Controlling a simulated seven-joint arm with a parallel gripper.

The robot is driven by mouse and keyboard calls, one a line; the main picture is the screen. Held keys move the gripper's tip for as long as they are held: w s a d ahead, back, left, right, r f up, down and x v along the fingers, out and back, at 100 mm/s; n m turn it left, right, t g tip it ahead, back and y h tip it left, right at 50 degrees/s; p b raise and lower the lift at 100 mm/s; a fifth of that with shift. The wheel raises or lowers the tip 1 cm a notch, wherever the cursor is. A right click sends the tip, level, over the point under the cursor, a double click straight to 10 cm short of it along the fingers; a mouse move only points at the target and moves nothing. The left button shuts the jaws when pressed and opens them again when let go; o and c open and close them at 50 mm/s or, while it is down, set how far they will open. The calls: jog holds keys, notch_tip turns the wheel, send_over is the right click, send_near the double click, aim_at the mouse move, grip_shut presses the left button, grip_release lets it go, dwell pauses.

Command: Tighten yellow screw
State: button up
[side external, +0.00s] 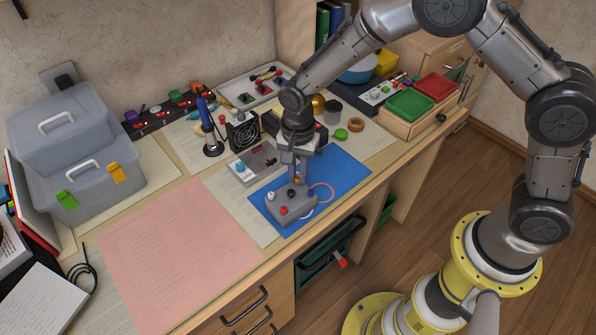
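A grey box (297,212) with knob-like screws on top sits on a blue mat (341,178). A white screw (271,195), a black screw (291,193) and a red screw (284,211) show on its top. My gripper (299,181) points down at the box's far edge, its fingers close together. A small bit of yellow (297,180) shows at the fingertips, likely the yellow screw, mostly hidden by the fingers. I cannot tell whether the fingers grip it or only stand around it.
A pink sheet (178,256) leaves clear room at the front left. Green and red trays (410,104) stand at right.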

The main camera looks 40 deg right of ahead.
aim_at(298, 178)
jog(key=o, duration=0.5)
jog(key=shift+r, duration=0.1)
notch_tip(298, 178, up, 14)
jog(key=shift+f, duration=0.15)
jog(key=shift+c, duration=0.2)
